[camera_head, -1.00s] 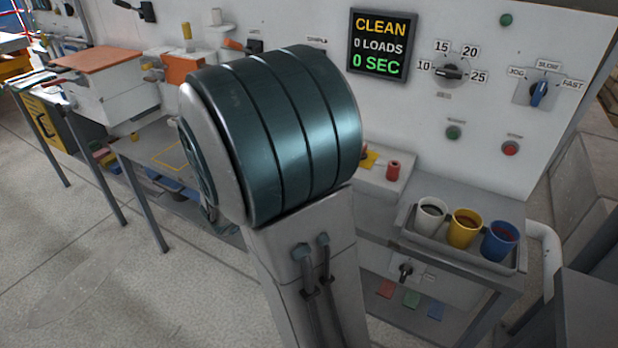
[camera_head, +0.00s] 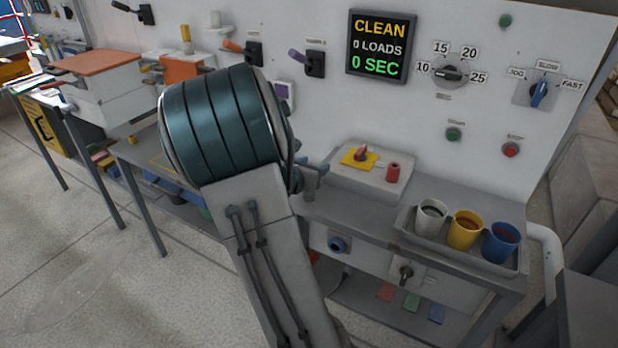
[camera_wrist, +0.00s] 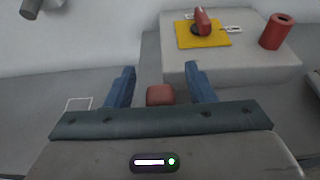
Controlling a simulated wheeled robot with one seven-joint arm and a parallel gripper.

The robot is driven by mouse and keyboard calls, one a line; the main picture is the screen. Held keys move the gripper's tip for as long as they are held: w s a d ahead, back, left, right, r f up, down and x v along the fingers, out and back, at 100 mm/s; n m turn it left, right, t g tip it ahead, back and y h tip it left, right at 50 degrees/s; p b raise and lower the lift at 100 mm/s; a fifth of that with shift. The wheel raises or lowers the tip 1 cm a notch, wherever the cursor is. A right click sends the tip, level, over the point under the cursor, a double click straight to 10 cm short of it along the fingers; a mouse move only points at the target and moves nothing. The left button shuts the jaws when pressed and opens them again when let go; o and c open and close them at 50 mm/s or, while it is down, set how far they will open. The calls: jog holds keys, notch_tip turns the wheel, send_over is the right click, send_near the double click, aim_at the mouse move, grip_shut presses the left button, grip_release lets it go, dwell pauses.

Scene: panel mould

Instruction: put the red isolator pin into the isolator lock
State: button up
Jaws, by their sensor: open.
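My gripper (camera_wrist: 160,70) is open, its two blue fingers apart in the wrist view. A small red block-like piece (camera_wrist: 160,95), which looks like the red isolator pin, shows between the fingers, with a gap on each side; its lower part is hidden by the gripper body. I cannot tell its height relative to the fingertips. Ahead on a pale box is a red rotary handle on a yellow plate (camera_wrist: 190,40). To its right stands a red cylinder with a dark hole in its top (camera_wrist: 276,32), possibly the isolator lock; it also shows in the head view (camera_head: 393,172).
The pale box (camera_head: 345,180) stands on the grey bench at the wall. A tray (camera_head: 408,237) with white, yellow and blue cups is to its right. Levers (camera_head: 315,62) and a display (camera_head: 379,46) are on the wall above. Bare bench lies left of the box.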

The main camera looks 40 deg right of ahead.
grip_shut()
jog(key=shift+r, duration=0.1)
